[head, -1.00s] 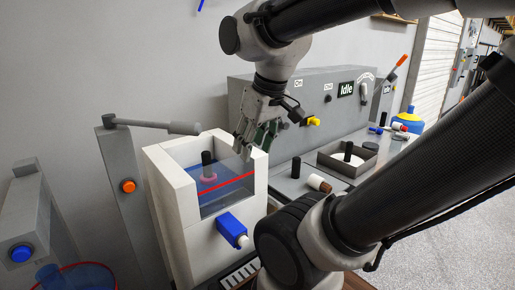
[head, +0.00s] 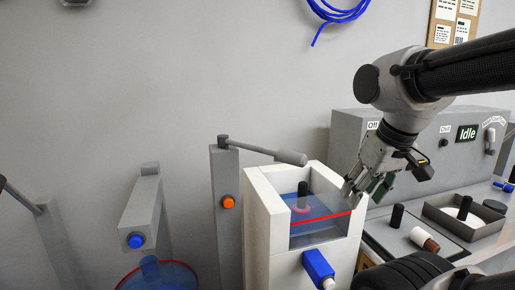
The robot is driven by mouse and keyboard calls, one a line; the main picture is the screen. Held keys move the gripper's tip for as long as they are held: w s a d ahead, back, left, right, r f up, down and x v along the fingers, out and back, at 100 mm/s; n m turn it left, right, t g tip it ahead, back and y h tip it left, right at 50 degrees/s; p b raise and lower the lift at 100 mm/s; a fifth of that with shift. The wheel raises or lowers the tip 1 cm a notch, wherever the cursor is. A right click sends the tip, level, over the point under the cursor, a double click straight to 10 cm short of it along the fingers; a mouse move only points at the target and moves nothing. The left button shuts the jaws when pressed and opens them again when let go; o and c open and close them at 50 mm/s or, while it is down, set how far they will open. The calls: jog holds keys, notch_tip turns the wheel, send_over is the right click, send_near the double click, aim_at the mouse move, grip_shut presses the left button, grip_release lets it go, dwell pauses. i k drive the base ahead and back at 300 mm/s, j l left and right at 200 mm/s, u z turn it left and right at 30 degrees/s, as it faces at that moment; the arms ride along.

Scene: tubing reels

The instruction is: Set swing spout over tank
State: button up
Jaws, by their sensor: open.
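A grey swing spout (head: 262,150) sits on top of a grey post (head: 226,205) with an orange button. Its thick free end reaches right, at the back rim of the tank in the picture; I cannot tell whether it is over the opening. The tank (head: 259,212) is a white box with a clear front, a red line and blue liquid. A black peg with a pink ring stands inside it. My gripper (head: 362,198) is open and empty, pointing down near the tank's right wall. I cannot tell whether it is in front of or above that wall.
A blue valve-like part (head: 318,266) sticks out of the tank's front. A second grey post (head: 142,215) with a blue button stands left, by a round red-rimmed tub (head: 128,283). A control panel reading Idle (head: 350,130) and a grey tray (head: 436,211) are at right.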

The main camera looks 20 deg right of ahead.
aim_at(297, 159)
jog(key=k+j, duration=0.2)
jog(key=j, duration=0.15)
jog(key=k+j, duration=0.2)
jog(key=j, duration=0.2)
jog(key=k+j, duration=0.2)
jog(key=j, duration=0.15)
jog(key=i+z, duration=0.05)
